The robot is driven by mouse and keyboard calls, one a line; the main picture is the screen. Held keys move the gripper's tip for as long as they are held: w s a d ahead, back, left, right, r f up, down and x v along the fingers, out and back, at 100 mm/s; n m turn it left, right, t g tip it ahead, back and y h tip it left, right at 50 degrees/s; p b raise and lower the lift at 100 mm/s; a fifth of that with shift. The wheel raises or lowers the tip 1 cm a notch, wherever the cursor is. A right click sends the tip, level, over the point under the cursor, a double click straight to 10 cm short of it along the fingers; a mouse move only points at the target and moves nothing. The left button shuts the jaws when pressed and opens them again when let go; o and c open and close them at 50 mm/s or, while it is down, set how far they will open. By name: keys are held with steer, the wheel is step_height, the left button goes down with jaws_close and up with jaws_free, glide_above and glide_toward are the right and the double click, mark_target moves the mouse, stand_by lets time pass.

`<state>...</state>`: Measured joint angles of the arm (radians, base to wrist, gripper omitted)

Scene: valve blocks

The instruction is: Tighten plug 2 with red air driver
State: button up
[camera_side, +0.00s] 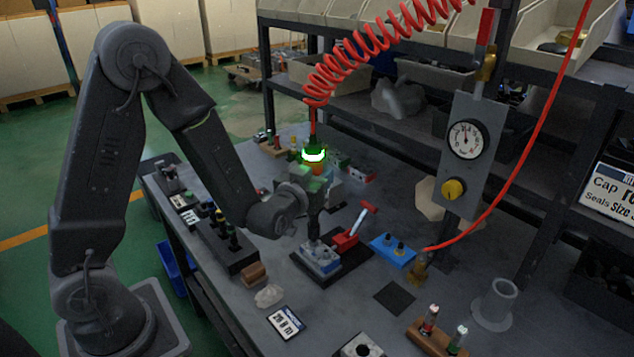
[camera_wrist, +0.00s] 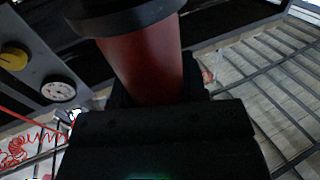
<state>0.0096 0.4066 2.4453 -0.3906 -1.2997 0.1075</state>
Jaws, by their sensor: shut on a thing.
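My gripper (camera_side: 322,188) is shut on the red air driver, holding it upright over the valve block. The driver's upper part shows a lit green ring (camera_side: 314,155), and the red coiled hose (camera_side: 345,68) rises from it. In the wrist view the driver's red body (camera_wrist: 146,62) fills the upper middle, with a black collar on it. The grey valve block (camera_side: 318,262) sits on a dark base plate, beside a red-handled clamp (camera_side: 352,232). The driver's dark shank comes down at the block; I cannot tell which plug it meets, or whether it touches. Plug numbers are not readable.
A black rack of tools (camera_side: 222,240) stands to the left. A gauge panel with a yellow knob (camera_side: 465,155) stands behind right, with a red hose.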

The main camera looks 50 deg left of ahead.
mark_target(318, 154)
steer(key=shift+r, duration=2.5)
